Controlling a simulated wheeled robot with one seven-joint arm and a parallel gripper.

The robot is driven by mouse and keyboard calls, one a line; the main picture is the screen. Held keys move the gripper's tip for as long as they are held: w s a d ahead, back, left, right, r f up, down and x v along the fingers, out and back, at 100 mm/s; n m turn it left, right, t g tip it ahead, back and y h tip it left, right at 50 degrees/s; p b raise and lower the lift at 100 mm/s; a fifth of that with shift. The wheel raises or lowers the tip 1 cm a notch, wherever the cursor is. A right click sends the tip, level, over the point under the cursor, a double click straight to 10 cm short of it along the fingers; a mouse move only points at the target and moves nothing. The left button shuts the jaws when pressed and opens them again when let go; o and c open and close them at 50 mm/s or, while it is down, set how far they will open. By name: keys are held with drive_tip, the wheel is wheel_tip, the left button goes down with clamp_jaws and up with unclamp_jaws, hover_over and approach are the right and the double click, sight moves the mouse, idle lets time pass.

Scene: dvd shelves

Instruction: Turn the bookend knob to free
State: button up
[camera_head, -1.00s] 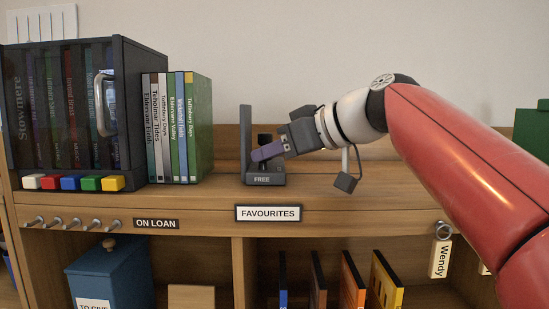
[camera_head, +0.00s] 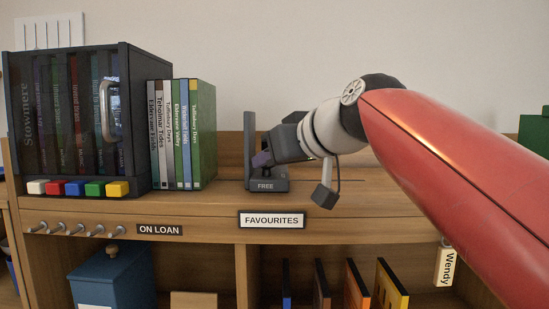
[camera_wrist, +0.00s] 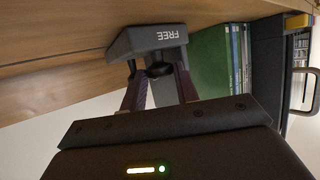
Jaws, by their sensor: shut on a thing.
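The dark grey bookend (camera_head: 250,150) stands on the shelf top, its plate upright, to the right of the row of DVDs. Its base carries the label FREE (camera_head: 265,186). My gripper (camera_head: 262,160) reaches in from the right, low over the base, its purple fingers just behind the label. In the wrist view, my gripper (camera_wrist: 160,76) has a finger on each side of the black knob (camera_wrist: 158,70) and is shut on it. In the head view the knob is hidden by the gripper. The knob's pointing direction cannot be made out.
Several DVDs (camera_head: 180,135) stand left of the bookend, beside a dark glass-fronted cabinet (camera_head: 75,120) with coloured blocks before it. A FAVOURITES sign (camera_head: 271,219) is on the shelf's front edge. A tag reading Wendy (camera_head: 444,265) hangs at right. The shelf top right of the bookend looks clear.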

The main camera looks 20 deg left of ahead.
drive_tip(key=o, duration=0.9)
drive_tip(key=shift+v, duration=3.95)
